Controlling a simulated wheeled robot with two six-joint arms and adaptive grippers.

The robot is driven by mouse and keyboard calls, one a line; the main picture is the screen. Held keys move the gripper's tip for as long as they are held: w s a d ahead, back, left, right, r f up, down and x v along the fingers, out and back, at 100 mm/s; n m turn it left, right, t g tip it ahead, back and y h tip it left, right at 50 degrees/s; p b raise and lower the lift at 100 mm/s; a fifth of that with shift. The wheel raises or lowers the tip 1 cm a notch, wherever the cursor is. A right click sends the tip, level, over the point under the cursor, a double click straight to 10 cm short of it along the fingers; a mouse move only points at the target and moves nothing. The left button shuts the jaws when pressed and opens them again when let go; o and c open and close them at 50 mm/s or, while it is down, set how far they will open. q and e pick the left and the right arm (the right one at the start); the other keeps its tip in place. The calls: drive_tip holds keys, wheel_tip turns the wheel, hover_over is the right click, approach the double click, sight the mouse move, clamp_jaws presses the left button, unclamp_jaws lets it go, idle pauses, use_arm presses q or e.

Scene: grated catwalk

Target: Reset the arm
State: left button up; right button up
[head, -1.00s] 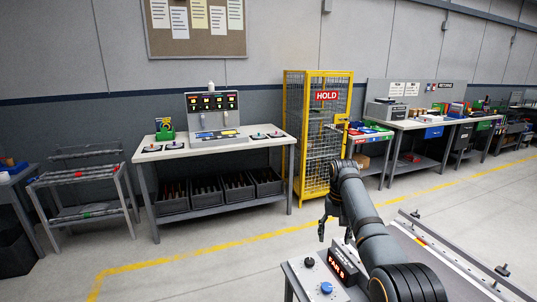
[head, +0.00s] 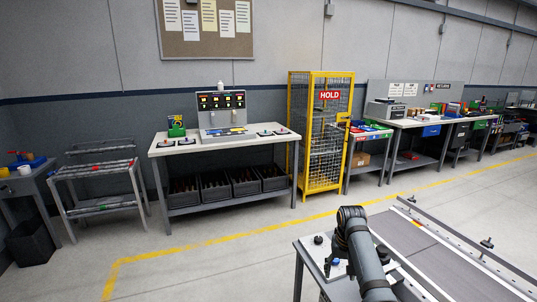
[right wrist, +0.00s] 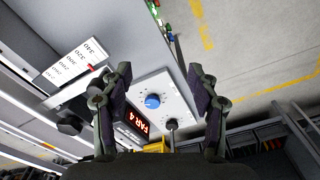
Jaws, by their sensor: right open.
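My right arm reaches in from the bottom of the head view, over a grey-topped conveyor stand. My right gripper (right wrist: 158,92) is open and empty in the right wrist view, with a finger on each side. Between and beyond the fingers is a white control panel (right wrist: 165,88) with a blue knob (right wrist: 152,101), a black knob (right wrist: 171,125) and a red lit display (right wrist: 131,124) that seems to read "FAR 4". In the head view the panel (head: 310,253) is partly hidden by my arm. My left gripper is not in view.
A conveyor (head: 440,255) with side rails runs beside my arm. Beyond the open floor stand a workbench (head: 225,143) with dark bins, a yellow mesh cage (head: 292,130) marked HOLD, a grey cart (head: 100,185) and more benches at right. A yellow line crosses the floor.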

drive_tip(key=s+d+f+t, duration=0.1)
drive_tip(key=s+d+f, duration=0.1)
drive_tip(key=s+f, duration=1)
drive_tip(key=s+r+n+t, duration=0.1)
drive_tip(key=s+r, duration=0.2)
drive_tip(key=s, duration=0.8)
drive_tip(key=s+r+n+t, duration=0.1)
drive_tip(key=s+r+n, duration=0.15)
drive_tip(key=s, duration=0.85)
wheel_tip(320, 180, down, 24)
drive_tip(key=d+m+g, duration=0.1)
drive_tip(key=d, duration=0.1)
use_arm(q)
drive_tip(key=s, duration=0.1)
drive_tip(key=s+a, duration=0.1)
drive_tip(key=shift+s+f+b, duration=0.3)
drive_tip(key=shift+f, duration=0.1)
use_arm(e)
drive_tip(key=s+d+f+g, duration=0.1)
drive_tip(key=s+f, duration=1.8)
drive_tip(key=s, duration=0.1)
drive_tip(key=shift+g+h, duration=0.3)
